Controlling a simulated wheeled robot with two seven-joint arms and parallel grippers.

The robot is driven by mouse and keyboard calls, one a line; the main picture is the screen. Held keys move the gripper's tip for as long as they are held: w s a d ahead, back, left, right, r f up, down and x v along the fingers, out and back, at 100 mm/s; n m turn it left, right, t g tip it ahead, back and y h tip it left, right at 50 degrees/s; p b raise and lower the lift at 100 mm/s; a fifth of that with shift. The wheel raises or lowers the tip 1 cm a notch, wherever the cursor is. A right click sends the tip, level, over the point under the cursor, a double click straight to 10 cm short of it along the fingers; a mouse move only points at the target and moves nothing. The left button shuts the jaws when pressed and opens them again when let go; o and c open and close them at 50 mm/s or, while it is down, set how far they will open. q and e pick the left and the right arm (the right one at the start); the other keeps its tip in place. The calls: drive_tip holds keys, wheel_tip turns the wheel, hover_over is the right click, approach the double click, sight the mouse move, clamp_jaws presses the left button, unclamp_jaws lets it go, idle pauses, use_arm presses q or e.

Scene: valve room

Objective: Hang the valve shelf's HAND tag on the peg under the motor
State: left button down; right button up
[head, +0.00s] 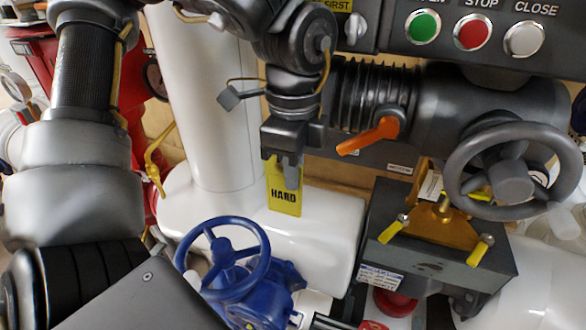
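My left gripper (290,172) points down in the middle of the head view, its fingers shut on the upper end of a yellow tag. The tag (285,200) hangs upright below the fingers, with black lettering that looks like HAND, in front of a white pipe. The motor is the dark grey housing (455,100) to the right, with a grey handwheel on it; the tag is lower than it and to its left, apart from it. I cannot make out the peg. My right gripper is not in view.
An orange lever (368,136) sticks out just right of the gripper. The grey handwheel (452,170) and a dark box (425,258) with yellow-ended bolts stand at right. A blue handwheel (262,250) rises below the tag. A button panel (400,28) is above.

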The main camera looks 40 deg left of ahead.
use_arm(q)
drive_tip(key=shift+w, duration=0.1)
drive_tip(key=shift+w+a, duration=0.1)
drive_tip(key=shift+w, duration=0.15)
idle(0.9)
drive_tip(key=shift+w+a, duration=0.15)
drive_tip(key=shift+w, duration=0.2)
drive_tip(key=shift+w+f, duration=0.2)
drive_tip(key=shift+w, duration=0.1)
idle(1.1)
drive_tip(key=shift+w+a+f+p, duration=0.2)
drive_tip(key=shift+w+p, duration=0.3)
drive_tip(key=shift+w, duration=0.1)
idle(1.1)
drive_tip(key=shift+w+a, duration=0.15)
idle(0.4)
drive_tip(key=c, duration=1.1)
unclamp_jaws()
drive_tip(key=shift+c, duration=0.2)
